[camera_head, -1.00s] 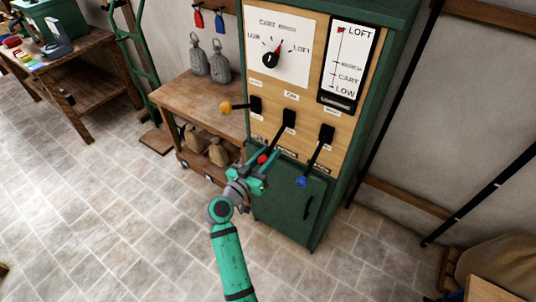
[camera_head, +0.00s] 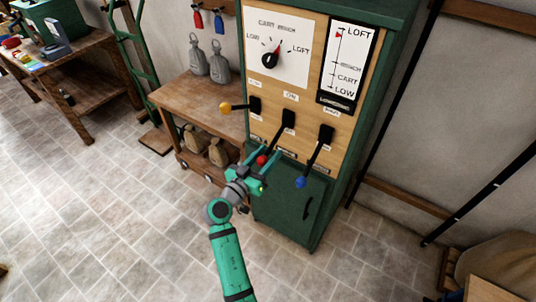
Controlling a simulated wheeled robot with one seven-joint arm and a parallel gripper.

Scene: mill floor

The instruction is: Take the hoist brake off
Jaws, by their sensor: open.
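A green control cabinet (camera_head: 287,205) with a wooden panel carries three black levers. The left lever has a yellow knob (camera_head: 226,107) and sticks out to the left. The middle lever (camera_head: 282,130) slants down to a red knob (camera_head: 262,160). The right lever (camera_head: 319,151) slants down to a blue knob (camera_head: 300,183). Small labels sit above and below the levers, too blurred to tell surely which is the brake. My gripper (camera_head: 263,159) is open at the red knob, which appears between its fingers. Contact cannot be told.
A dial (camera_head: 270,59) points up and right, and a level gauge (camera_head: 346,64) has its red marker near LOFT. A wooden bench (camera_head: 195,100) with grey weights stands left of the cabinet; sacks lie on its lower shelf. The tiled floor in front is clear.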

